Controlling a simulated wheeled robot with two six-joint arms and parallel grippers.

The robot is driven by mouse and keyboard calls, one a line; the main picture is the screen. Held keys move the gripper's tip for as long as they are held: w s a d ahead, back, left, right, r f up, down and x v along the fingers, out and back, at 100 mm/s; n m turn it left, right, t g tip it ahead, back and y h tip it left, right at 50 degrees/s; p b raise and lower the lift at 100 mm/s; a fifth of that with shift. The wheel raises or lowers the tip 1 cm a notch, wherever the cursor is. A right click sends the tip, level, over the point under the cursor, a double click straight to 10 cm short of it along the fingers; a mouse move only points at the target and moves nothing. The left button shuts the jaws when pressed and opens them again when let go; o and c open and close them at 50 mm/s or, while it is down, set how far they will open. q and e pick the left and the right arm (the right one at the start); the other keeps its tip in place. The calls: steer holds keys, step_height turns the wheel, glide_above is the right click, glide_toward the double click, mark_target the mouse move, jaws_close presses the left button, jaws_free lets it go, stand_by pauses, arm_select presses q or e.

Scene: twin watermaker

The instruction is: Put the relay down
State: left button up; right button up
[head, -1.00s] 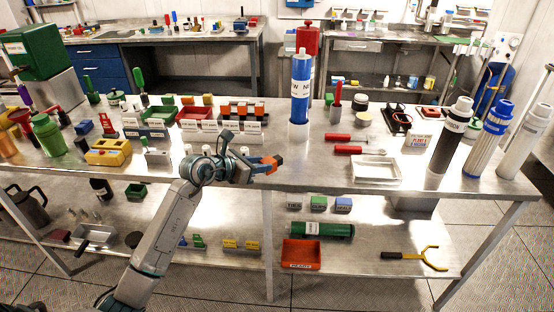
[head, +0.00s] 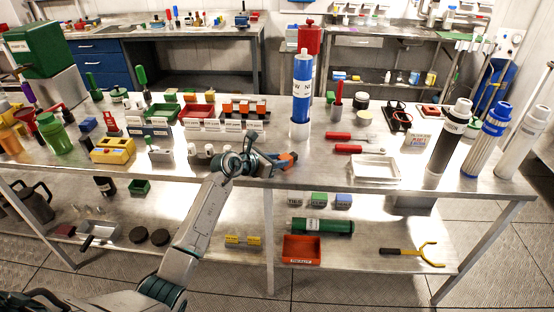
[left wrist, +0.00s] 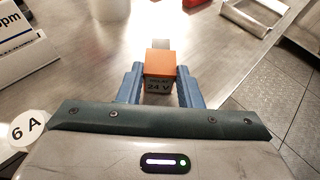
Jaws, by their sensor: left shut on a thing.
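The relay (left wrist: 160,64) is a small orange block with a dark "24 V" label on its near side. A pale grey part shows beyond its far end in the left wrist view. My left gripper (left wrist: 160,84) is shut on it, with a blue finger on each side. In the head view the relay (head: 290,157) and left gripper (head: 282,162) are at the bench's front edge zone, over the metal top. I cannot tell whether the relay touches the bench. My right gripper is not in view.
A rack of orange-topped relays (head: 243,106) stands behind, with white labels (head: 215,126) before it. A blue-and-white cylinder (head: 301,90) stands behind my gripper. Red-handled tools (head: 347,149) and a white tray (head: 376,169) lie to the right. Bare bench top (head: 320,176) lies between.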

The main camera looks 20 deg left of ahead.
arm_select(q)
steer(key=o, duration=0.7)
steer(key=shift+f, duration=0.15)
steer(key=o, duration=0.4)
steer(key=shift+b+v, duration=1)
steer(key=shift+v, duration=5.1)
